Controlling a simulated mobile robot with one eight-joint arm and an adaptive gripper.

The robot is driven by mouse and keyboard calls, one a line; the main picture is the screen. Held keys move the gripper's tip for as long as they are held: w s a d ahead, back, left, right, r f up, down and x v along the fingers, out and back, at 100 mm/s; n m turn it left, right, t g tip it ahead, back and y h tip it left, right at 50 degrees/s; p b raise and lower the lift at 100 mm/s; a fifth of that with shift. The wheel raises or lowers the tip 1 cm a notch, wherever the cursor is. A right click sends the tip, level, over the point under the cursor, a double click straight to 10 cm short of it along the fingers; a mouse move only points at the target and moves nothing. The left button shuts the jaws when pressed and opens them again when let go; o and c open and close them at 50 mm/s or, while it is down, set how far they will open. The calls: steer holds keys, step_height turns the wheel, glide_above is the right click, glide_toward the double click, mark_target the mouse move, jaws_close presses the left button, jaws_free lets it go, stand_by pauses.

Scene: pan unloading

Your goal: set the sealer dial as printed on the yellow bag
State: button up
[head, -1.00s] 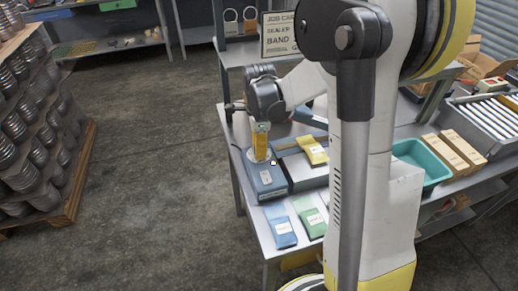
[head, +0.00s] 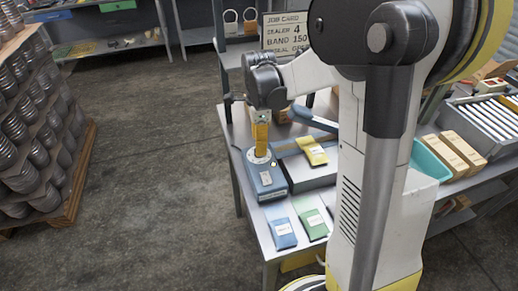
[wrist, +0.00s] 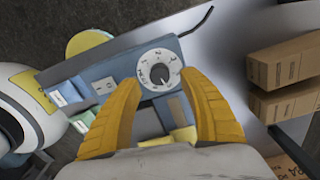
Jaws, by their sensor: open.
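The sealer (head: 268,182) is a blue-grey box on the bench, with a white round dial (head: 259,157) on top. In the wrist view the dial (wrist: 160,70) shows printed numerals and a dark centre knob; its exact setting is too small to read. My gripper (head: 261,148) points down over the dial. In the wrist view my gripper (wrist: 159,80) is open, its yellow fingers on either side of the dial; I cannot tell whether they touch the knob. The yellow bag (head: 313,152) lies on the sealer's right part, its white label unreadable here.
A blue bag (head: 283,233) and a green bag (head: 314,224) lie at the bench front. A teal bin (head: 430,160) and cartons (head: 462,152) stand to the right.

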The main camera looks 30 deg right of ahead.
step_height(320, 180, up, 9)
steer(key=shift+f, duration=0.2)
stand_by(0.4)
